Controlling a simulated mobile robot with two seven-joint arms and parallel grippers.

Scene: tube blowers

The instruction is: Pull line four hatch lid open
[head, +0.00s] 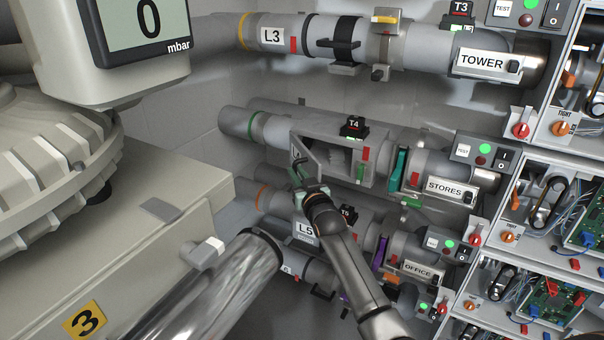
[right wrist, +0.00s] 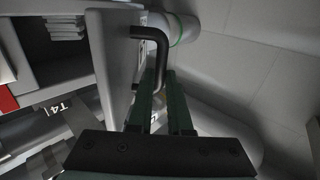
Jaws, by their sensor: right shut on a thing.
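The line four tube (head: 237,123) runs across the middle of the head view, with a T4 box (head: 354,127) on top. Its hatch lid (head: 309,158) stands swung out from the left side of the hatch opening (head: 342,160). In the right wrist view the lid (right wrist: 112,65) shows nearly edge-on, with a black bar handle (right wrist: 152,36). My right gripper (head: 298,180) is at the lid's outer side. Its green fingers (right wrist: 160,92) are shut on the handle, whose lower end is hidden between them. My left gripper is not in view.
The L3 tube (head: 325,34) runs above and the L5 tube (head: 281,203) below, close to my right arm. Electrical cabinets (head: 560,185) stand at the right. A large machine (head: 130,220) fills the left. A pale wall (right wrist: 270,70) lies behind the lid.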

